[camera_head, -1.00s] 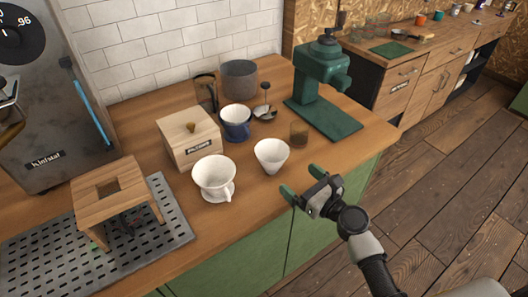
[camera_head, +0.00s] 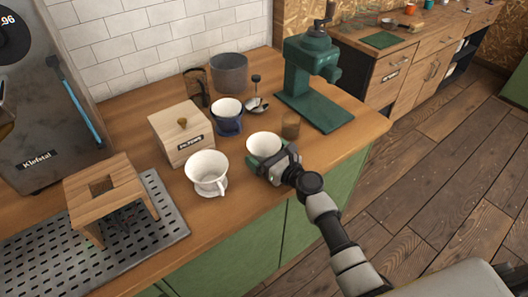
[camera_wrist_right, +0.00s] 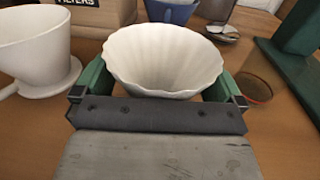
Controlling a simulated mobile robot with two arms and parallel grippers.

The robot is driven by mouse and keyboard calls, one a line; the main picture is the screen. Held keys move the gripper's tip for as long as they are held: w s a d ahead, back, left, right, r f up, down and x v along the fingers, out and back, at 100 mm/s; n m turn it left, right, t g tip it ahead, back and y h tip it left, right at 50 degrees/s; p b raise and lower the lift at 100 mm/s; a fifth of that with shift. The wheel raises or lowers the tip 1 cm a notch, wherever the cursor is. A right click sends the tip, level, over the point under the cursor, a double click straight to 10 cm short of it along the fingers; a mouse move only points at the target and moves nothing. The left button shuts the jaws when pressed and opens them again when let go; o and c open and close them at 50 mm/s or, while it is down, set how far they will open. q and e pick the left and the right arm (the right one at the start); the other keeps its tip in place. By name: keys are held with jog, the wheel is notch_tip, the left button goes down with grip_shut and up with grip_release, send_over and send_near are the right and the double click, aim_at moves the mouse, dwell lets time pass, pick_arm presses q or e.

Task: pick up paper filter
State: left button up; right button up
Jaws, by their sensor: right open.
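The paper filter (camera_head: 263,143) is a white, fluted cone standing on the wooden counter near its front edge. In the right wrist view the filter (camera_wrist_right: 165,58) sits between the two green fingers. My right gripper (camera_head: 258,158) is open, with one finger on each side of the filter. In the wrist view my right gripper (camera_wrist_right: 164,85) shows small gaps or near contact at the rim; I cannot tell if it touches. The filter's lower part is hidden by the gripper body. My left gripper is not in view.
A white dripper (camera_head: 207,173) stands close to the left. A wooden filter box (camera_head: 181,133), a blue cup (camera_head: 227,117), a brown glass (camera_head: 290,125) and a green grinder (camera_head: 311,80) stand around it. A wooden stand (camera_head: 106,190) is on the metal grate (camera_head: 172,219).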

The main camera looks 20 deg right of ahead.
jog(key=shift+c, duration=0.2)
jog(key=c, duration=0.6)
